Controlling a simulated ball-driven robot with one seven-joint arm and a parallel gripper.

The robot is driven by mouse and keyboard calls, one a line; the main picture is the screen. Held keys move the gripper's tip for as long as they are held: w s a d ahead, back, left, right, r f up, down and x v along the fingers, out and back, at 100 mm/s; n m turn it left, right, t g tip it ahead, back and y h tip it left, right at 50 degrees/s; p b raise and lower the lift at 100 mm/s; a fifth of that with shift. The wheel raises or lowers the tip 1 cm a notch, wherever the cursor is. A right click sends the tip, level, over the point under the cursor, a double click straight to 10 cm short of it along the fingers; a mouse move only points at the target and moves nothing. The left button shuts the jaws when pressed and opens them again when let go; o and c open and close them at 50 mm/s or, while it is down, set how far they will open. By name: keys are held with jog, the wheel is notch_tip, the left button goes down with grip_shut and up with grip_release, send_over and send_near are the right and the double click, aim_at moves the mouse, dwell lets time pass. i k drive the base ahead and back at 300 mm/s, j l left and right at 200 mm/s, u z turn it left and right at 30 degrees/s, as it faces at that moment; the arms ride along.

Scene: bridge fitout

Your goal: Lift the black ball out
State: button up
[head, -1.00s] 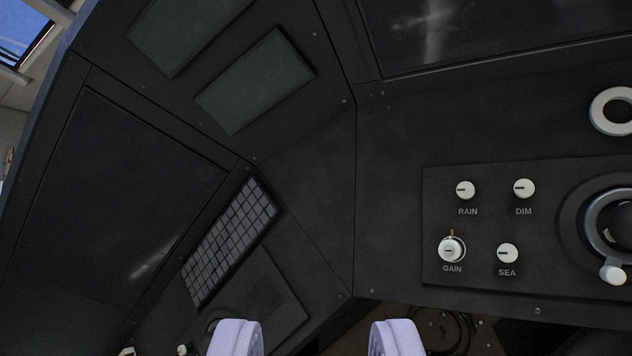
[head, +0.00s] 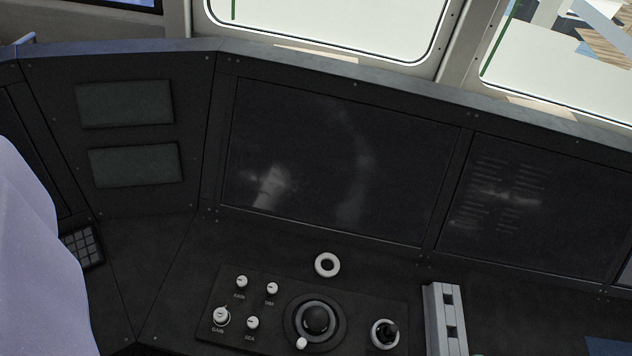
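The black ball (head: 316,318) sits in a round dark socket (head: 291,327) on the console's control panel, at the bottom centre of the head view. A ring runs around the ball, and a small white knob (head: 301,343) stands at its front left edge. The ball looks seated in the ring. My gripper's fingers do not show now. A large pale lavender part of my own arm fills the left edge of the view, well apart from the ball.
A loose-looking white ring (head: 327,265) lies behind the ball. White knobs (head: 242,282) stand left of it, a black joystick (head: 386,333) right, then a grey lever block (head: 446,318). Dark screens (head: 340,150) rise behind, below windows.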

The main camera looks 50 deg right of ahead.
aim_at(317, 318)
jog(key=j+z, duration=0.15)
jog(key=z, duration=0.25)
jog(key=j+z, duration=0.1)
jog(key=z, duration=0.3)
jog(key=k+j+z, duration=0.1)
jog(key=z, duration=0.25)
jog(key=k+j+z, duration=0.1)
jog(key=z, duration=0.3)
jog(key=k+j, duration=0.55)
jog(key=k, duration=0.1)
